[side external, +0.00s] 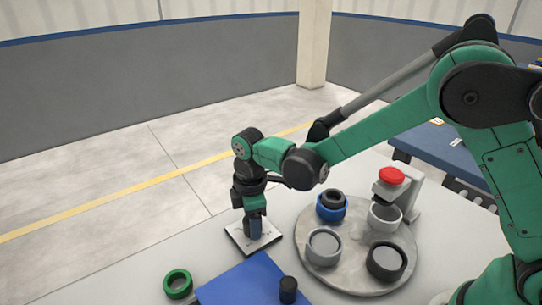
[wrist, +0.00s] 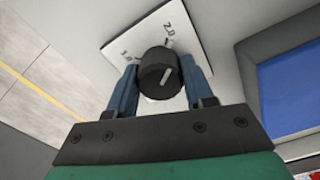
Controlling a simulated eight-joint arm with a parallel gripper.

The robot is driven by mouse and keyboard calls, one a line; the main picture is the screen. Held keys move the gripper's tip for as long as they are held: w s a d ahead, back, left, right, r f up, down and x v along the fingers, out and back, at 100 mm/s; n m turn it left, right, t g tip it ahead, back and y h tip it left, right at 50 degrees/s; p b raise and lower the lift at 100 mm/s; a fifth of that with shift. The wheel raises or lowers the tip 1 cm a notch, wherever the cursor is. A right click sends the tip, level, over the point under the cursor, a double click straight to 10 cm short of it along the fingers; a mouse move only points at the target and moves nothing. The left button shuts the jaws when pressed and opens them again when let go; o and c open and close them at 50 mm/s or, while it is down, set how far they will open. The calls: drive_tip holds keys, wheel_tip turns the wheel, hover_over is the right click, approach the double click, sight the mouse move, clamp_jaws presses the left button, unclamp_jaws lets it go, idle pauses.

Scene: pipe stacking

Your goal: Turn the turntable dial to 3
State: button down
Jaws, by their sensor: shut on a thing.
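The dial (wrist: 159,72) is a round black knob with a white pointer line, on a white plate (wrist: 183,27). In the wrist view the line slants from lower left to upper right. In the side external view my gripper (side external: 253,228) points down over the plate (side external: 237,240) and hides the dial. The round grey turntable (side external: 316,277) stands right of it.
The turntable carries a blue ring with a black ring (side external: 332,200), grey rings (side external: 324,244) and a dark ring (side external: 386,262). A red-topped grey stand (side external: 391,176) is behind. A green ring (side external: 178,283) and blue panel (side external: 240,288) with a black peg (side external: 288,289) lie in front.

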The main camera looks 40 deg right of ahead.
drive_tip(key=m, duration=1.2)
drive_tip(key=shift+m, duration=1.8)
drive_tip(key=shift+c, duration=1.7)
unclamp_jaws()
drive_tip(key=shift+r, duration=2.85)
